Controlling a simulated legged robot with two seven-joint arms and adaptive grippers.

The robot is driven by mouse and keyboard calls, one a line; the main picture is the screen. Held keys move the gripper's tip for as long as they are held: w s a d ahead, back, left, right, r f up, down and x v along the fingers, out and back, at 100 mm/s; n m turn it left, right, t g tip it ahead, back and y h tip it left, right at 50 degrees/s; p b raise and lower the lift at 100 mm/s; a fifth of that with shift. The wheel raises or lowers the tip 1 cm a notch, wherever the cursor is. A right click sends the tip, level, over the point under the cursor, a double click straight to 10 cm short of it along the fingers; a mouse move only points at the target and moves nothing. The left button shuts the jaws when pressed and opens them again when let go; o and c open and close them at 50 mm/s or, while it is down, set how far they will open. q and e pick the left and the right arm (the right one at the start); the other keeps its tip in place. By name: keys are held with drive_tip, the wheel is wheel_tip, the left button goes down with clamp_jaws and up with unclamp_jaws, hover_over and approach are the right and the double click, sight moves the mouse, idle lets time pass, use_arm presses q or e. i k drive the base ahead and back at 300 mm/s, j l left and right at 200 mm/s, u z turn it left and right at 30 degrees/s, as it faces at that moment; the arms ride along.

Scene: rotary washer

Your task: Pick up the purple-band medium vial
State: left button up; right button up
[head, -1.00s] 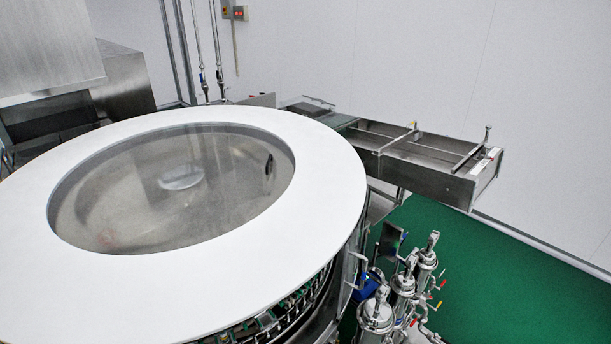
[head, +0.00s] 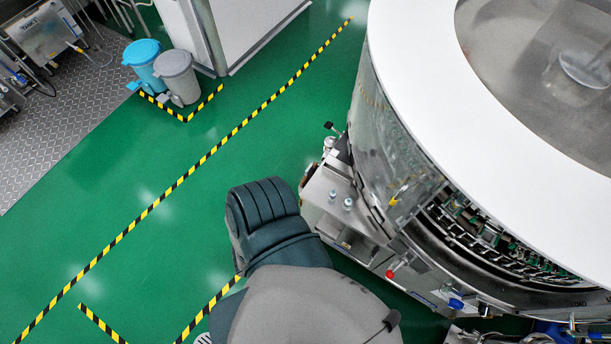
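I cannot make out a purple-band vial in the head view. Two small, pale, upright pieces (head: 333,194) stand on a metal ledge (head: 322,208) at the left side of the rotary washer (head: 395,150). They are too small to tell whether they are vials, and no purple band shows. A dark, ribbed part of my own arm or shoulder reaches up from the bottom middle, left of the ledge. Neither gripper's fingers show.
The washer's wide white rim (head: 470,75) fills the upper right. Green floor (head: 130,190) lies open at left, crossed by yellow-black tape (head: 190,170). A blue bin (head: 142,62) and a grey bin (head: 176,75) stand at the upper left.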

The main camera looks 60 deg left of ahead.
sight(332, 195)
drive_tip(key=u, duration=1.75)
drive_tip(key=z, duration=0.2)
